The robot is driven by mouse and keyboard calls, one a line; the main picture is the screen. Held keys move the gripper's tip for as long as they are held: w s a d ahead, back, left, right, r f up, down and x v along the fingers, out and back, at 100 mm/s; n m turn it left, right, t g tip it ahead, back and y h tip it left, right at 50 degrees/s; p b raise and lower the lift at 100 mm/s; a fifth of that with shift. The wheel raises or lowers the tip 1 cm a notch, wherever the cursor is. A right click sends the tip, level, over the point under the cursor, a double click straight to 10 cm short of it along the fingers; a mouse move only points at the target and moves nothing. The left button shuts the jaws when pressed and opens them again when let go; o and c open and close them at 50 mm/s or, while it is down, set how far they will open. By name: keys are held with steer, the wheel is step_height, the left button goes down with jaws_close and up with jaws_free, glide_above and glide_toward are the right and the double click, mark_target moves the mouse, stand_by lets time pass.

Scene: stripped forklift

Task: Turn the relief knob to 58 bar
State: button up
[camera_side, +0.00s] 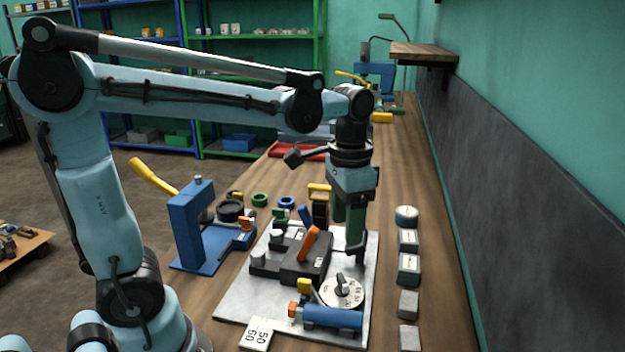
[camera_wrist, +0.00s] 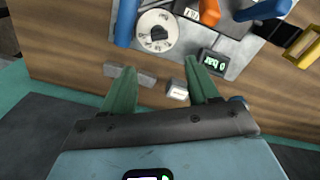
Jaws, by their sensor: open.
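The relief knob (camera_side: 341,291) is a white round dial with a black grip in its middle, on a light metal plate (camera_side: 234,296). It also shows in the wrist view (camera_wrist: 157,32), where its scale marks are too small to read. My gripper (camera_side: 347,238) has green fingers, open and empty, above the plate and behind the knob in the side view. In the wrist view the fingers (camera_wrist: 160,75) are spread, apart from the knob. A small dark display (camera_wrist: 214,62) with green characters appears to read 0 bar.
A blue cylinder (camera_side: 332,318) lies beside the knob. A black valve block with an orange lever (camera_side: 311,244) is behind it. A blue press with a yellow handle (camera_side: 153,175) stands at left. Several small blocks (camera_side: 409,266) line the right. A card marked 50 and 60 (camera_side: 256,333) lies at front.

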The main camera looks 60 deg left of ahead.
mark_target(342, 276)
steer(key=shift+f, duration=6)
steer(key=shift+a, duration=0.15)
steer(key=c, duration=0.9)
